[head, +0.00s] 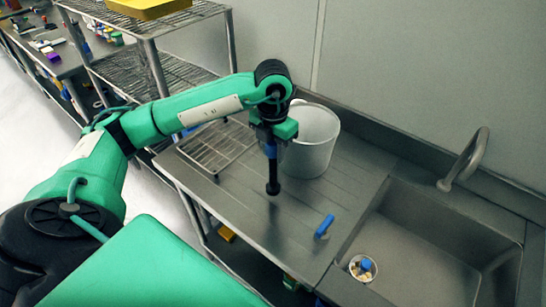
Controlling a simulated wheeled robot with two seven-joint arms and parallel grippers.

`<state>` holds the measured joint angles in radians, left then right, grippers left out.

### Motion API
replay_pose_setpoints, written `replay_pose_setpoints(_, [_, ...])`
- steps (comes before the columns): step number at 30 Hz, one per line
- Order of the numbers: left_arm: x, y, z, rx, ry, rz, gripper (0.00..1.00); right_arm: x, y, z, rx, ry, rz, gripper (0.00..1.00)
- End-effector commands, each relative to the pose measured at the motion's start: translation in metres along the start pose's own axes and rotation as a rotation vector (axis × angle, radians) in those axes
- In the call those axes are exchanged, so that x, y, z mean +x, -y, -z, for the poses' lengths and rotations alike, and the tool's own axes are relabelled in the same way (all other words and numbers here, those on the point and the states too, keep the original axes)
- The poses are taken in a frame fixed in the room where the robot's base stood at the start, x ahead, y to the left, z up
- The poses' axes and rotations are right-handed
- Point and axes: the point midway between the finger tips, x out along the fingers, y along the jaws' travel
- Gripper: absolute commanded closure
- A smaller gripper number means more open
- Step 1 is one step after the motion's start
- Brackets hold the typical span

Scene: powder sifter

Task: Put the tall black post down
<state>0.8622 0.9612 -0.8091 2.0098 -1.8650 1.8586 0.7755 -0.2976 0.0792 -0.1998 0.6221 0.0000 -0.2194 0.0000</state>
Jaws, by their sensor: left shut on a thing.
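My left gripper (271,150) is shut on the tall black post (273,178). The post hangs upright below the gripper, over the metal counter (270,225). Its upper part is hidden by the gripper, and I cannot tell whether its lower end touches the counter. My right gripper is not in view.
A white bucket (316,145) stands close behind and right of the post. A wire rack (218,150) lies to the left. A small blue item (324,226) lies nearer the sink (425,255), which holds a small cup (354,272). The counter in front of the post is clear.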

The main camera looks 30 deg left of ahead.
Motion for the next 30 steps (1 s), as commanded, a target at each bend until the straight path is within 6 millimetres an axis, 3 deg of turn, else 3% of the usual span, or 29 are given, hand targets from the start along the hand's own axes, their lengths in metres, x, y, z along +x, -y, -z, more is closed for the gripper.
replay_pose_setpoints(10, [0.037,-0.001,0.000,-0.001,-0.001,-0.001,1.00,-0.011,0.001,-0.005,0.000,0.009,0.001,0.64])
replay_pose_setpoints(21, [0.044,0.000,0.000,0.000,0.002,-0.001,1.00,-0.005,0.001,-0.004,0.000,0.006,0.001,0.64])
replay_pose_setpoints(22, [0.043,0.000,0.000,0.000,0.001,-0.001,0.63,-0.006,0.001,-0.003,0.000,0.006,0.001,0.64])
replay_pose_setpoints(24, [0.043,0.000,0.000,0.000,0.001,-0.001,0.49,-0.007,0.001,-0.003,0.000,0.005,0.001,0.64])
replay_pose_setpoints(25, [0.043,0.000,0.000,0.000,0.001,-0.001,0.45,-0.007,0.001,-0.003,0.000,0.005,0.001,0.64])
replay_pose_setpoints(30, [0.042,0.000,0.000,0.000,0.001,-0.001,0.45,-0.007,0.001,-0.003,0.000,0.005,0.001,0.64])
